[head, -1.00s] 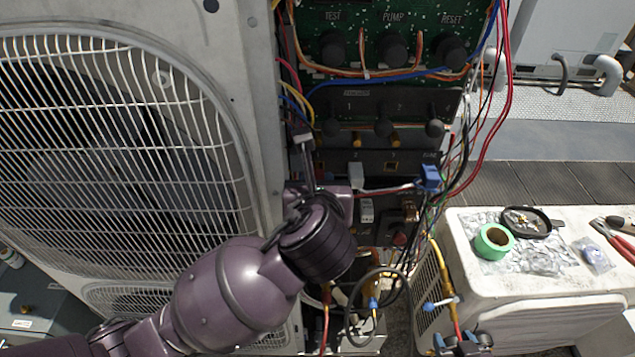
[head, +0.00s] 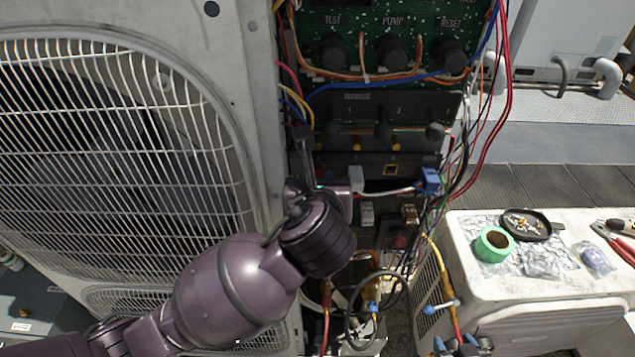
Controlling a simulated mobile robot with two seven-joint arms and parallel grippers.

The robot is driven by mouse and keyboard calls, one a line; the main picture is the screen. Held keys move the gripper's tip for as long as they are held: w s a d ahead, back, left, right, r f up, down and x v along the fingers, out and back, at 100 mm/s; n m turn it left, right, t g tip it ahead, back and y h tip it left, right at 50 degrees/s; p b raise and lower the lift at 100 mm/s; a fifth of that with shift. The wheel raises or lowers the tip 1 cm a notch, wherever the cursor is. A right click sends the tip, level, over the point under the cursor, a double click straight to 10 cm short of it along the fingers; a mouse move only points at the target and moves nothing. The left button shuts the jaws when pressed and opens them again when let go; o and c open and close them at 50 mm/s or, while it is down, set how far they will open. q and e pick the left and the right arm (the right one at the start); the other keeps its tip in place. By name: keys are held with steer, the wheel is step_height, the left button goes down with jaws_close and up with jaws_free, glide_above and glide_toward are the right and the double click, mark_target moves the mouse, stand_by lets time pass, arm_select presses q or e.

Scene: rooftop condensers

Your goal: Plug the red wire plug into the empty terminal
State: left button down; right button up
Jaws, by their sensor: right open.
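My left gripper (head: 303,150) is at the panel's left edge, beside the wires there. Its wrist hides part of the panel, and I cannot tell whether its jaws hold anything. I cannot make out the red wire plug for certain.
Loose red, black and blue wires hang along the panel's right side. A fan grille (head: 110,150) fills the left. A white unit (head: 470,280) at the right carries green tape (head: 494,244), a black dish (head: 524,224) and red-handled pliers (head: 615,245).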

arm_select(q)
steer(key=shift+w, duration=0.35)
stand_by(0.3)
steer(key=c, duration=0.9)
jaws_free()
steer(key=shift+o, duration=0.2)
steer(key=v, duration=1)
steer(key=shift+s+r, duration=0.25)
steer(key=shift+s, duration=0.1)
